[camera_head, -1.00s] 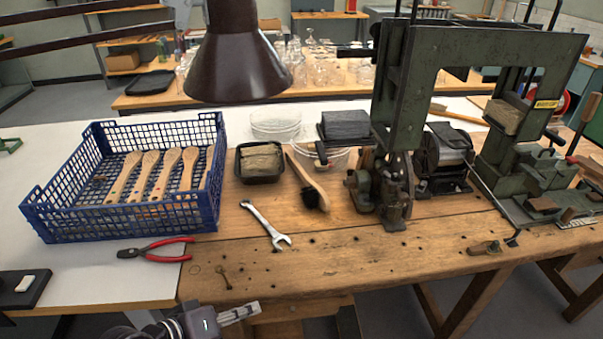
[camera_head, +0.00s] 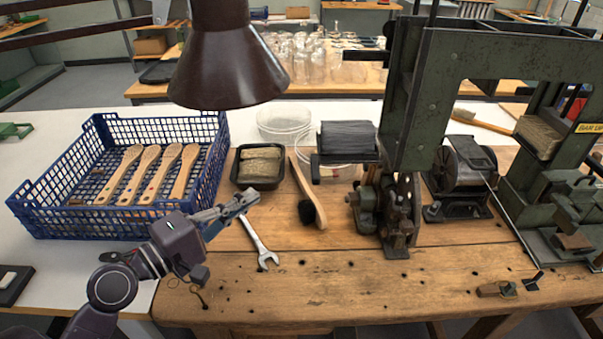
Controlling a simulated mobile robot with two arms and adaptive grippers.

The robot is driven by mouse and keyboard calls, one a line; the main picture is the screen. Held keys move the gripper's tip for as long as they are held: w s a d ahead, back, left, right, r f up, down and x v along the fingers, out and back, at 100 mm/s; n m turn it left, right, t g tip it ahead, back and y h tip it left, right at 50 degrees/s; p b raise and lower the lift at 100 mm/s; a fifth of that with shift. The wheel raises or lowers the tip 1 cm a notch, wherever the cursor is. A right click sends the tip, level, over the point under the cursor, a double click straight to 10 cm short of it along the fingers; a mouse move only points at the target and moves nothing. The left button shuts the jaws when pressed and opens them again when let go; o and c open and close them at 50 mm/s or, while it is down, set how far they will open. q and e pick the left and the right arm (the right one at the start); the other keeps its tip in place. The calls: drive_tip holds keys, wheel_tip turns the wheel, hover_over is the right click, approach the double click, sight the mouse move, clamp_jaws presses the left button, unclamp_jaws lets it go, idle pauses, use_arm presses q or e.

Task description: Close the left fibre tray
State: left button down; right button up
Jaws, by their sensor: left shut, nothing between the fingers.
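A tray with a block of dark fibre (camera_head: 347,140) juts out from the left side of the green machine (camera_head: 412,100), above the bench; I take it for the left fibre tray. My left gripper (camera_head: 250,196) is shut and empty. It is to the left of this tray and lower in the picture, in front of a black dish of tan fibre (camera_head: 258,167), apart from the tray. My right gripper is out of view.
A blue crate (camera_head: 120,223) with several wooden brush bodies stands at the left. A wrench (camera_head: 262,245) and a dark-bristled brush (camera_head: 307,195) lie on the bench between gripper and machine. A brown lamp shade (camera_head: 226,65) hangs above. The bench's front middle is mostly clear.

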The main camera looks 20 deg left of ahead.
use_arm(q)
drive_tip(key=w+d+p, duration=0.5)
drive_tip(key=w+d, duration=0.2)
drive_tip(key=d, duration=0.3)
drive_tip(key=w+d+p, duration=0.5)
drive_tip(key=w+d, duration=0.2)
drive_tip(key=d, duration=0.3)
drive_tip(key=shift+w+d, duration=0.2)
drive_tip(key=shift+w, duration=0.15)
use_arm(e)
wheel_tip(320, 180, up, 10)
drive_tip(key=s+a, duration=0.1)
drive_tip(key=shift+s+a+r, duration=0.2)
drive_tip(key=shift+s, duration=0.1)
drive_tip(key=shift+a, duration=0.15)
